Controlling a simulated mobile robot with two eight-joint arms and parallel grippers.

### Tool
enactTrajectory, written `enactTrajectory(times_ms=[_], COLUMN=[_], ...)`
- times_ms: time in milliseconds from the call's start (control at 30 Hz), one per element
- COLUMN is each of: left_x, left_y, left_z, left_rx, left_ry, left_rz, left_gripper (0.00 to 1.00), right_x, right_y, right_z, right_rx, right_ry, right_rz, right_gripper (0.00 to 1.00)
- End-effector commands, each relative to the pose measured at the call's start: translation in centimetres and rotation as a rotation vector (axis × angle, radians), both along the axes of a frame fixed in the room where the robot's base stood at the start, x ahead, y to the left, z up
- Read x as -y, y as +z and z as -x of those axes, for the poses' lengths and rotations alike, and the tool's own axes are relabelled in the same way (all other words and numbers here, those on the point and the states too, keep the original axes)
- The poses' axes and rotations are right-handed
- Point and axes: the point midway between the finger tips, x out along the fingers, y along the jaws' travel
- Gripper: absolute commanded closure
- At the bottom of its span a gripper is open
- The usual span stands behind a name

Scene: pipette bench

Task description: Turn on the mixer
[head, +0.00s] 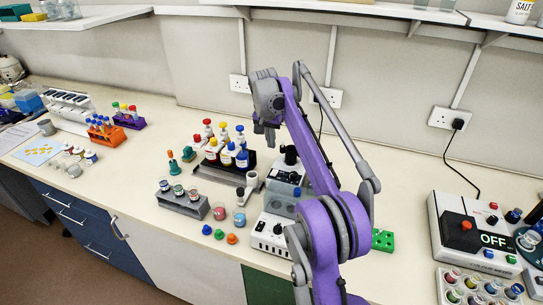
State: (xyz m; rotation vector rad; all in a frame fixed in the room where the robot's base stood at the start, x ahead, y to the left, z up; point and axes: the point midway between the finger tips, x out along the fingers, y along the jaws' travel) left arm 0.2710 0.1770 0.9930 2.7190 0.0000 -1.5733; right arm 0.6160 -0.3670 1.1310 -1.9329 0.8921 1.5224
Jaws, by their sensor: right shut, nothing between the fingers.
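A white and grey box (438,215) with a display reading OFF, a red button on a black patch and several coloured knobs stands at the right. Its black cable runs to a wall socket. I cannot tell for certain that it is the mixer. Another white and grey device (268,236) with black knobs stands mid-bench, partly behind my purple right arm. My right gripper (266,134) points down above the back of the bench, left of the arm and well away from the OFF box. It is shut and empty. My left gripper is out of view.
A dark rack (221,168) of coloured-cap bottles, a grey rack (183,202) and small coloured caps stand left of the central device. A green block (383,240) lies right of my arm. A tray of vials (448,296) sits in front of the OFF box. Shelves overhang the back.

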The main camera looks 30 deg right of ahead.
Motion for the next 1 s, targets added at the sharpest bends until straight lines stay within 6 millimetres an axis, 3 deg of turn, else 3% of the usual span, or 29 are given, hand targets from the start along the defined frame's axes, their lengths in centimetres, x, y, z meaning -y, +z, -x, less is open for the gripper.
enactTrajectory(times_ms=[400,600,800,1000], left_x=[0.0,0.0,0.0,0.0], left_y=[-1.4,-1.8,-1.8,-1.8], left_z=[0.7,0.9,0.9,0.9], left_rx=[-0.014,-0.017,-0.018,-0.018], left_ry=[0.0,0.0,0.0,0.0], left_rz=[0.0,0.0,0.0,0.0], left_gripper=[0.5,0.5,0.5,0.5], right_x=[1.5,1.4,1.3,1.2], right_y=[-8.4,-11.5,-12.8,-12.9], right_z=[-1.2,-1.1,-1.0,-1.0], right_rx=[-0.002,-0.002,0.0,0.0], right_ry=[0.001,0.001,0.0,0.0], right_rz=[0.0,0.0,0.0,0.0], right_gripper=[1.0,1.0,1.0,1.0])
